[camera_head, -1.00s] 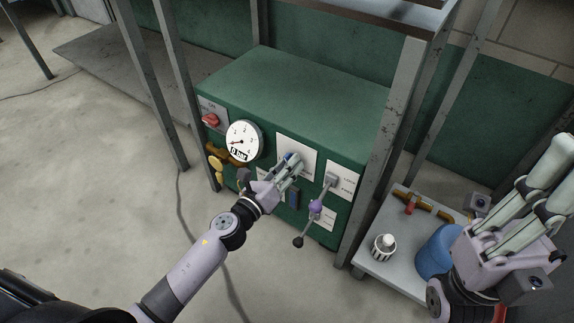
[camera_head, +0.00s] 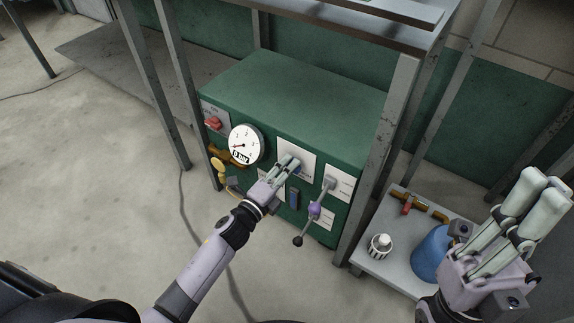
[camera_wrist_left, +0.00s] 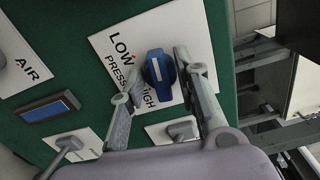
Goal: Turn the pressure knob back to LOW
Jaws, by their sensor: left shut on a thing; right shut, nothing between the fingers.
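The blue pressure knob (camera_wrist_left: 160,75) with a white pointer line sits on a white plate (camera_wrist_left: 108,47) reading LOW, PRESSURE and HIGH. In the left wrist view its line runs roughly up and down the picture, near the HIGH lettering. My left gripper (camera_head: 288,164) reaches the front of the green machine (camera_head: 300,100) and is shut on the knob, one finger on each side. In the head view the fingers largely hide the knob. My right gripper (camera_head: 520,222) is shut and empty at the right, away from the machine.
A gauge (camera_head: 245,144) reads 0 bar, with a red switch (camera_head: 212,124) to its left. A lever with a purple collar (camera_head: 314,210) hangs right of my left gripper. Steel frame legs (camera_head: 382,150) flank the machine. A low table (camera_head: 370,262) holds a blue container (camera_head: 432,255).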

